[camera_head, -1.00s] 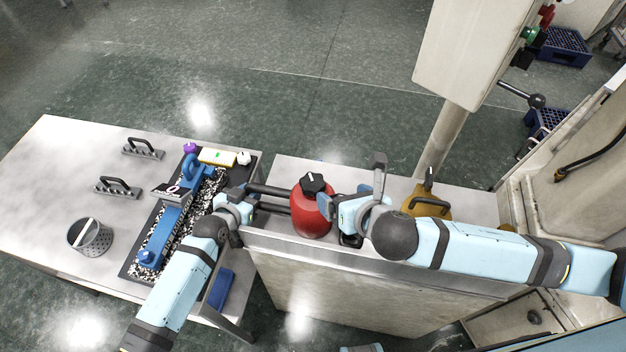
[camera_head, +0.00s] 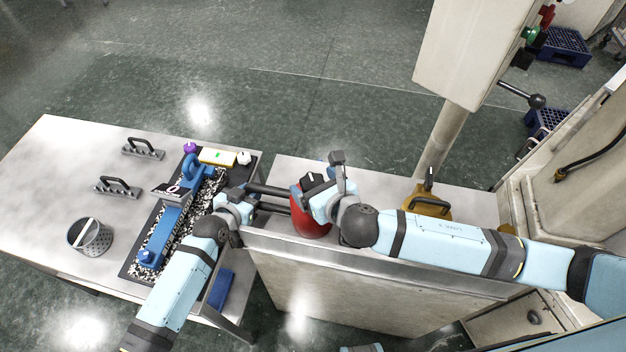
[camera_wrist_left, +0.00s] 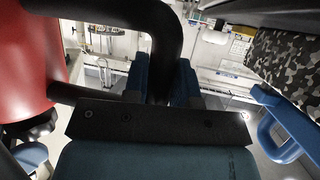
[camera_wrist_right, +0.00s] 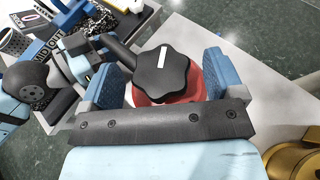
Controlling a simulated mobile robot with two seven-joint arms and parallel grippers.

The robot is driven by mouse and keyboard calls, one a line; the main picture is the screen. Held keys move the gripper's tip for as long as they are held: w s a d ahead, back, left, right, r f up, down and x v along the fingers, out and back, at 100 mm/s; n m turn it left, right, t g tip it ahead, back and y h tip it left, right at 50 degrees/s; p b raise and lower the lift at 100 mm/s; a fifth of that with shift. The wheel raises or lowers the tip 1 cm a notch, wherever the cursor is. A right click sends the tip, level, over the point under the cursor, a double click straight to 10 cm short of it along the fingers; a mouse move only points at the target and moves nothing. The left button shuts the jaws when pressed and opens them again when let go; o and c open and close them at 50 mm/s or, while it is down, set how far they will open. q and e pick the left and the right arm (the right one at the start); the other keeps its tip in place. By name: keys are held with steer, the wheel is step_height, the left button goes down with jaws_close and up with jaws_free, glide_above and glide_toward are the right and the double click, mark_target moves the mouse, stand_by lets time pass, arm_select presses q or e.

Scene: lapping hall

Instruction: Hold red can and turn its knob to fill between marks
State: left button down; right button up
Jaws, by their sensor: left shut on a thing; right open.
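The red can (camera_head: 311,222) stands on the metal cabinet top, partly hidden behind my right gripper in the head view. It also shows at the left of the left wrist view (camera_wrist_left: 28,60). Its black handle (camera_head: 272,190) reaches left from the can. My left gripper (camera_head: 243,196) is shut on this handle; the left wrist view shows the dark bar between the blue fingers. My right gripper (camera_wrist_right: 160,80) is open, with its blue fingers on either side of the black lobed knob (camera_wrist_right: 163,74) with a white line on top. Contact with the knob cannot be told. No fill marks are visible.
An ochre can (camera_head: 428,203) stands right of the red can. On the left table are a blue tool on a speckled mat (camera_head: 205,208), a mesh basket (camera_head: 90,238) and black-handled blocks (camera_head: 118,188). A pale post and box (camera_head: 470,50) rise behind on the right.

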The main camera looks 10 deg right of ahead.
steer(key=shift+w+a+f, duration=0.2)
steer(key=shift+w+f, duration=0.05)
steer(key=shift+w, duration=0.3)
steer(key=c, duration=0.9)
steer(key=shift+m+h, duration=0.3)
steer(key=m+h, duration=0.3)
steer(key=shift+a+t, duration=0.1)
steer(key=shift+t, duration=0.3)
steer(key=shift+m+h, duration=1.1)
steer(key=shift+h, duration=0.4)
